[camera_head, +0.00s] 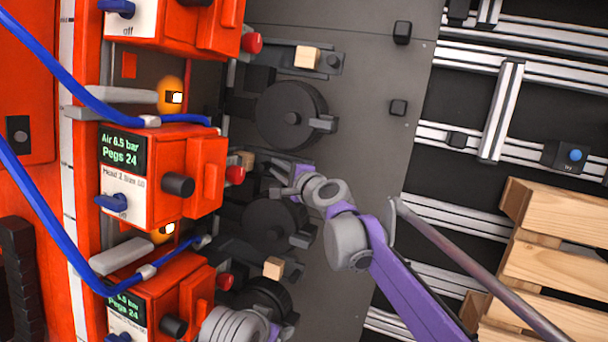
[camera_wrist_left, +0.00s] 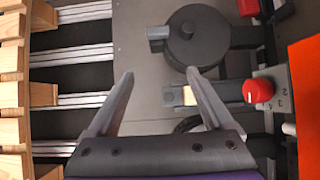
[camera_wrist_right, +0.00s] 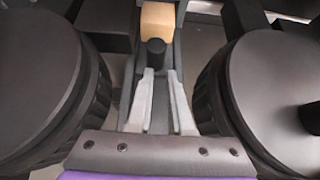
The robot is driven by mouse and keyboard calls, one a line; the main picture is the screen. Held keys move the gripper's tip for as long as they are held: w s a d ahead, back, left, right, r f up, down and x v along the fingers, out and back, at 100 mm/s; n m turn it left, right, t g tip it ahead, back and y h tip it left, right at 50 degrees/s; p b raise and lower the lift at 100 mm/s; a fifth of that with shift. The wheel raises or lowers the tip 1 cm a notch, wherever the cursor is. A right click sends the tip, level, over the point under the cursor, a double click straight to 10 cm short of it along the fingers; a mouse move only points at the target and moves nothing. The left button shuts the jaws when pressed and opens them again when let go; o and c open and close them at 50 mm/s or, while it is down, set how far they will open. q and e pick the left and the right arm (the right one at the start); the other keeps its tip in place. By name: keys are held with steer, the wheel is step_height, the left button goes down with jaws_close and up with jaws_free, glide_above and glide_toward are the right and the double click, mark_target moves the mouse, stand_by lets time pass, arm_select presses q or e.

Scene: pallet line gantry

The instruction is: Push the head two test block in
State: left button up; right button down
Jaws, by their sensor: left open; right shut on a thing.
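The head two test block (camera_head: 246,158) is a small wooden block on a dark slide beside the middle orange unit, whose panel (camera_head: 124,180) reads "Head 2". The right wrist view shows the block (camera_wrist_right: 157,22) just beyond an upright black post (camera_wrist_right: 154,50). My right gripper (camera_wrist_right: 160,75) is shut on this post, with the block ahead of the fingertips. In the head view my right gripper (camera_head: 281,174) sits right of the block, partly hidden by its own wrist.
Other wooden blocks (camera_head: 307,57) (camera_head: 274,267) sit on the slides above and below. Dark round drums (camera_head: 291,115) stand between slides. Blue hoses (camera_head: 60,80) cross the orange units. A wooden pallet (camera_head: 555,255) lies right. The grey plate (camera_head: 370,120) has free room.

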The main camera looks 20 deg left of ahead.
steer(key=shift+s+a+r, duration=0.1)
steer(key=shift+s+a, duration=0.35)
steer(key=shift+a, duration=0.3)
steer(key=shift+w+d+f+g, duration=0.15)
steer(key=shift+d+f, duration=0.05)
steer(key=shift+d, duration=0.3)
steer(key=shift+w+d+f+g, duration=0.1)
steer(key=shift+d+f+g, duration=0.1)
steer(key=shift+d, duration=0.25)
steer(key=shift+s+d+p, duration=0.1)
steer(key=shift+d+p, duration=0.25)
steer(key=shift+d, duration=0.9)
arm_select(q)
steer(key=shift+w+a+r, duration=0.15)
steer(key=shift+a, duration=0.25)
steer(key=shift+w+a+r, duration=0.1)
steer(key=shift+w+a, duration=0.05)
steer(key=shift+a, duration=0.2)
arm_select(e)
steer(key=shift+d, duration=0.5)
